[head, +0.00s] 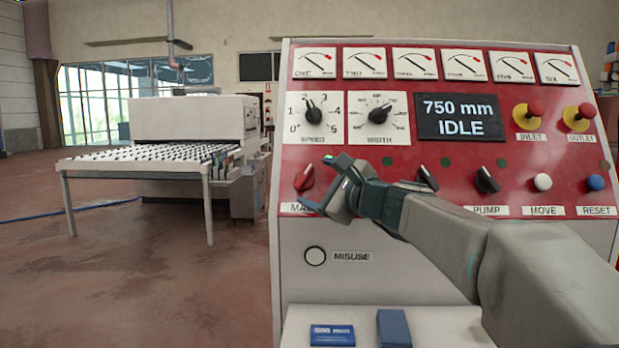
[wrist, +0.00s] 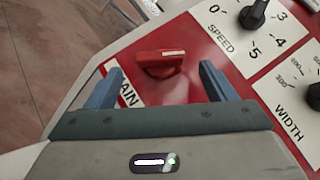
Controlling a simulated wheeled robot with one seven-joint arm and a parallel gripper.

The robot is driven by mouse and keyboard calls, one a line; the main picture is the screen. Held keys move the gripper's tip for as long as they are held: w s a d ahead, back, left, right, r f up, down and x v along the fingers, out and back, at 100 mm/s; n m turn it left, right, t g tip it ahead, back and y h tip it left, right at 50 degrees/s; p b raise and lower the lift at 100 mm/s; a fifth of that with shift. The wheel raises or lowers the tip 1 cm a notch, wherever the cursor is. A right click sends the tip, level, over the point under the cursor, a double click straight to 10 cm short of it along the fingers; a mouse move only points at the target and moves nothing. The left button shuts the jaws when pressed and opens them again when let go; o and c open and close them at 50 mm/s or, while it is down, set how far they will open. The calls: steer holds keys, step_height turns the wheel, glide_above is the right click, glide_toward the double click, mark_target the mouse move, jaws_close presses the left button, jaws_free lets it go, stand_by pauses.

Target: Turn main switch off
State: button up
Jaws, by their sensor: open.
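The main switch is a red rotary knob (head: 305,178) at the left end of the lower row on the red control panel (head: 455,140). Its label beneath is partly covered by my gripper in the head view. In the wrist view the red knob (wrist: 160,60) lies between and just ahead of my two blue fingertips, with part of the label showing at its left. My gripper (head: 318,183) is open, with a finger on either side of the knob's line. The display (head: 458,117) reads "750 mm IDLE".
Speed knob (head: 313,115) and width knob (head: 379,113) sit above the switch. A black knob (head: 487,179) marked PUMP, a white button (head: 543,182) and a blue button (head: 595,182) are to the right. Blue blocks (head: 393,328) lie on the ledge below.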

mark_target(307, 178)
steer(key=shift+x, duration=1.9)
steer(key=c, duration=1)
